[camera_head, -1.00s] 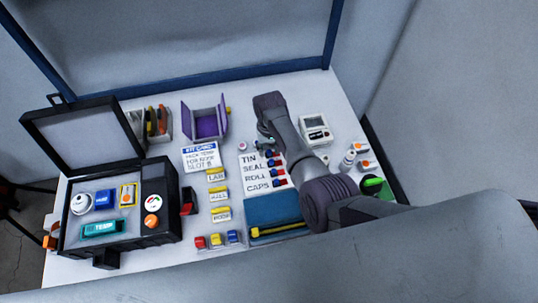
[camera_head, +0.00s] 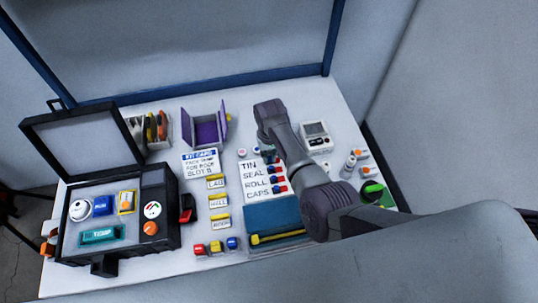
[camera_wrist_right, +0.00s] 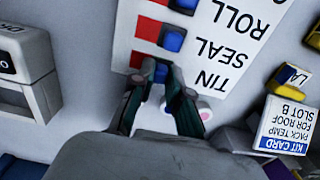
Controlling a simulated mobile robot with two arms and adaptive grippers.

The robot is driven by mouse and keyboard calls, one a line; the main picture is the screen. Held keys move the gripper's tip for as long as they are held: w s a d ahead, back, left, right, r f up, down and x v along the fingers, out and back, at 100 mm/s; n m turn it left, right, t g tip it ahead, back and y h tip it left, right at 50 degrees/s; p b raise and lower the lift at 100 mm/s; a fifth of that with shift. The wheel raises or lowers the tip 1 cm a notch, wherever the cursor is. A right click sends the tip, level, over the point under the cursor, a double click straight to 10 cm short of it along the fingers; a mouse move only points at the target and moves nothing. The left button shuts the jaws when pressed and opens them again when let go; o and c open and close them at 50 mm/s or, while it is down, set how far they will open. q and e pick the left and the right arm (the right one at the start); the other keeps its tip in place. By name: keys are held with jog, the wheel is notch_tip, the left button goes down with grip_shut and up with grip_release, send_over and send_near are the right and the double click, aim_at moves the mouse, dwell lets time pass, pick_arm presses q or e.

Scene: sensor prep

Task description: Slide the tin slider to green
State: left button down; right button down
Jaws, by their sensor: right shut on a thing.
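The white slider board (camera_head: 250,182), printed TIN, SEAL, ROLL and CAPS, lies mid-table. It also shows upside down in the right wrist view (camera_wrist_right: 250,25). Its rows have blue knobs beside red patches. The tin slider's blue knob (camera_wrist_right: 161,71) is in the row by the word TIN, beside a red patch (camera_wrist_right: 136,61). My right gripper (camera_wrist_right: 164,75) is shut on this knob, with a finger on each side. In the head view my right arm reaches over the board's right part and hides much of the tin row. No green patch shows in that row. My left gripper is not in view.
An open black case (camera_head: 164,243) stands at the left. A purple box (camera_head: 222,136) and a kit card (camera_head: 200,163) are behind the label row. A white meter (camera_head: 316,137) and small bottles (camera_head: 349,163) stand to the right of my arm. A blue tray (camera_head: 270,217) lies in front.

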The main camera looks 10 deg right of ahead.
jog(key=shift+d+r+p, duration=0.15)
jog(key=shift+d+p, duration=0.55)
jog(key=shift+d, duration=0.8)
jog(key=shift+f, duration=0.2)
jog(key=c, duration=1.1)
grip_release()
jog(key=shift+r, duration=0.25)
notch_tip(320, 180, up, 12)
jog(key=shift+f, duration=0.2)
